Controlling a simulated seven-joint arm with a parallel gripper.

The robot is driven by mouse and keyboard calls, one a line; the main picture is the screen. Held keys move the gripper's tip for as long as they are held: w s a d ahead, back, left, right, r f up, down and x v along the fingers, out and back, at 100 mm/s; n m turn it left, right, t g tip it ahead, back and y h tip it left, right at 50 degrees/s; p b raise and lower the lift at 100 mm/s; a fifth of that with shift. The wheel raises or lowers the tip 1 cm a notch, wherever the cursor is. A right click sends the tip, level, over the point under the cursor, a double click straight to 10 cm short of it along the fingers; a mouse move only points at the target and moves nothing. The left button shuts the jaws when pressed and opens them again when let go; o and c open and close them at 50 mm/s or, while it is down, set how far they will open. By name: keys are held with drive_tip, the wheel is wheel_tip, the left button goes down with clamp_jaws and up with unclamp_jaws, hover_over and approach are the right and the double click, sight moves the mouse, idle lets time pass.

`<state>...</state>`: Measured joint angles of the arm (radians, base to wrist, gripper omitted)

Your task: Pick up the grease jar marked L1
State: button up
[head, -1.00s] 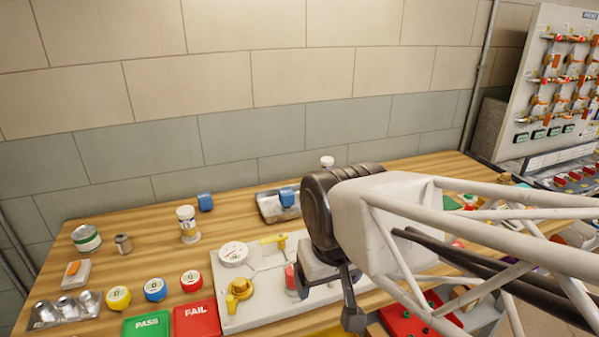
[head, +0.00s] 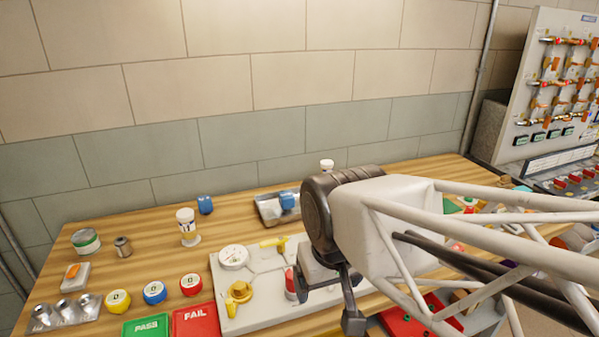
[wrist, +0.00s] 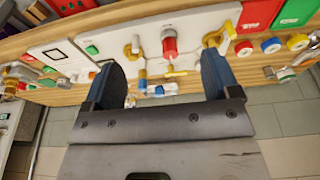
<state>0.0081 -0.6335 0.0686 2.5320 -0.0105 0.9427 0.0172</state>
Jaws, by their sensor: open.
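A white jar (head: 186,222) with a white lid and a dark mark that looks like L1 stands upright on the wooden bench, left of the middle in the head view. A second white-lidded jar (head: 327,164) stands at the back of the bench, mostly hidden behind my arm; its mark cannot be read. My gripper (head: 328,303) hangs over the front part of the pale valve board, right of and apart from the marked jar. In the wrist view my gripper (wrist: 163,75) is open, with nothing between its fingers. I cannot identify the marked jar there.
The valve board (head: 240,318) carries a gauge (head: 233,257), a yellow knob (head: 239,291) and a red knob. Green PASS (head: 147,327) and red FAIL (head: 195,322) pads lie at the front.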

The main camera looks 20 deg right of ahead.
drive_tip(key=w+v, duration=0.1)
drive_tip(key=v, duration=0.4)
drive_tip(key=w+d+r+m+t+y, duration=0.1)
drive_tip(key=w+r+m+y, duration=0.3)
drive_tip(key=w, duration=0.7)
drive_tip(key=w+d+r+m, duration=0.1)
drive_tip(key=w+m, duration=0.5)
drive_tip(key=w, duration=0.4)
drive_tip(key=w+d+m+t+y, duration=0.1)
drive_tip(key=w+d+m+t, duration=0.1)
drive_tip(key=w+d+m, duration=0.75)
drive_tip(key=w+d+m+t+y, duration=0.2)
drive_tip(key=w+d, duration=0.2)
drive_tip(key=w, duration=1)
drive_tip(key=w+d+f+m+t+h, duration=0.1)
drive_tip(key=w+d+f+m+t, duration=0.15)
drive_tip(key=w+d+m, duration=0.4)
drive_tip(key=w+d+f+m+t, duration=0.25)
drive_tip(key=w+d, duration=0.55)
drive_tip(key=d, duration=0.4)
approach(326, 166)
drive_tip(key=shift+g, duration=0.3)
drive_tip(key=w+f, duration=0.2)
drive_tip(key=f, duration=0.1)
drive_tip(key=w+f, duration=0.1)
drive_tip(key=w, duration=0.1)
drive_tip(key=shift+d+f, duration=0.35)
drive_tip(key=shift+d, duration=0.05)
drive_tip(key=shift+f, duration=0.45)
drive_tip(key=shift+w, duration=0.1)
